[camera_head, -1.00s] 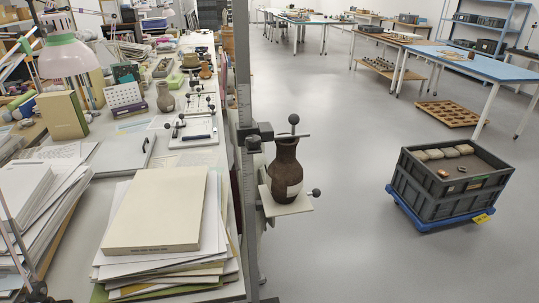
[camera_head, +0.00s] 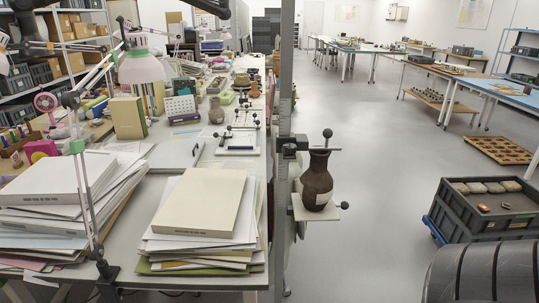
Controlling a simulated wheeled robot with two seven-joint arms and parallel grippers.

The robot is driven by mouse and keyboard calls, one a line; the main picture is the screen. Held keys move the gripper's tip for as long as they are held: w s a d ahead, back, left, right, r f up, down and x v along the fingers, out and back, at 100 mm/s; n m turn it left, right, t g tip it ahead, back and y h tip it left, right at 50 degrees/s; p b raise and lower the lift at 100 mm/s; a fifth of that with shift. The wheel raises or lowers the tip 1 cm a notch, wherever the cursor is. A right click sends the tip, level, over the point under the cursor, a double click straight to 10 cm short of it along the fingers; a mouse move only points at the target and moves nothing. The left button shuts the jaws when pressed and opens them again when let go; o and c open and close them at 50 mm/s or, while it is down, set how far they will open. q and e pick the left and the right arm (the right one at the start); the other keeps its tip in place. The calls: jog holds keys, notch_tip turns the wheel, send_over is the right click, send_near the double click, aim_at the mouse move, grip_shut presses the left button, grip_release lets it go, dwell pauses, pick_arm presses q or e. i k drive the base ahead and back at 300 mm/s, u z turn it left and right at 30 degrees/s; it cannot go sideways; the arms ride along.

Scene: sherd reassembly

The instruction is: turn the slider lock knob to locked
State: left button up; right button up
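The slider (camera_head: 290,148) is a dark block on a tall grey upright post (camera_head: 285,90), and an arm from it reaches over a dark brown vase (camera_head: 317,180). A black ball knob (camera_head: 327,133) stands above the vase. A second black ball knob (camera_head: 344,206) sticks out at the right of the small pale shelf (camera_head: 300,212) under the vase. I cannot tell which knob is the slider lock or whether it is locked. Neither gripper can be made out; a dark ribbed form at the lower right and dark parts at the top left may be mine.
A cluttered table with a paper stack (camera_head: 205,240) and a lamp (camera_head: 140,66) fills the left side. A grey crate (camera_head: 485,208) on a blue dolly stands at the right. The floor (camera_head: 385,150) between the post and crate is clear.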

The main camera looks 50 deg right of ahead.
aim_at(289, 149)
jog(key=u, duration=0.25)
jog(key=k, duration=0.5)
jog(key=z, duration=0.95)
